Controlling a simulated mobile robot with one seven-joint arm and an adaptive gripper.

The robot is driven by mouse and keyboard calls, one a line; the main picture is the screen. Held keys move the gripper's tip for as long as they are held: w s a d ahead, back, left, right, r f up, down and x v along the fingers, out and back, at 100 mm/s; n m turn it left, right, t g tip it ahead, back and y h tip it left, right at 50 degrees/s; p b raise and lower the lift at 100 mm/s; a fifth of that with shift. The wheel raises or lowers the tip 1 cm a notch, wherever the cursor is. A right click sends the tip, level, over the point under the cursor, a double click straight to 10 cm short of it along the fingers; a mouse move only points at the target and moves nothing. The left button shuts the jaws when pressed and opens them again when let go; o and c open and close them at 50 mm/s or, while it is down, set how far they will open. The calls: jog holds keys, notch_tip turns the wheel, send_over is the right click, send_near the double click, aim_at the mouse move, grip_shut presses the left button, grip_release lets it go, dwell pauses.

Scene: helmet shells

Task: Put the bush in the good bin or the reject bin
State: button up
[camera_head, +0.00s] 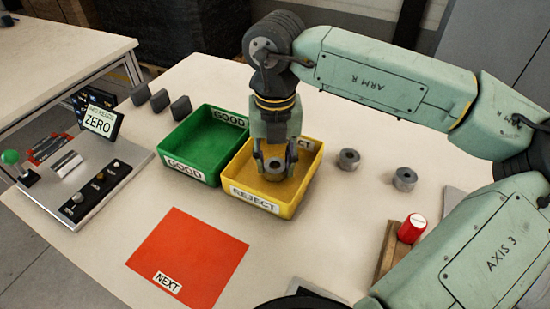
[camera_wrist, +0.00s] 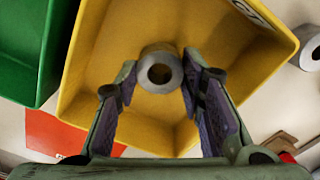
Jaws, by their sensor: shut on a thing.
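The grey ring-shaped bush (camera_head: 274,168) is between the fingers of my gripper (camera_head: 275,160), at the yellow reject bin (camera_head: 240,208). My gripper is shut on it and points down. In the wrist view the bush (camera_wrist: 160,71) shows its round hole, with a finger on each side and the yellow bin (camera_wrist: 85,60) around it. I cannot tell whether the bush touches the bin floor. The green good bin (camera_head: 170,166) stands directly left of the yellow bin and looks empty.
Two more grey bushes (camera_head: 349,159) (camera_head: 404,179) stand right of the yellow bin. A red NEXT mat (camera_head: 190,255) lies in front. A red cylinder (camera_head: 412,229) stands at right.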

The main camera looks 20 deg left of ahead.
jog(key=shift+f, duration=0.2)
jog(key=o, duration=1.3)
notch_tip(320, 180, up, 12)
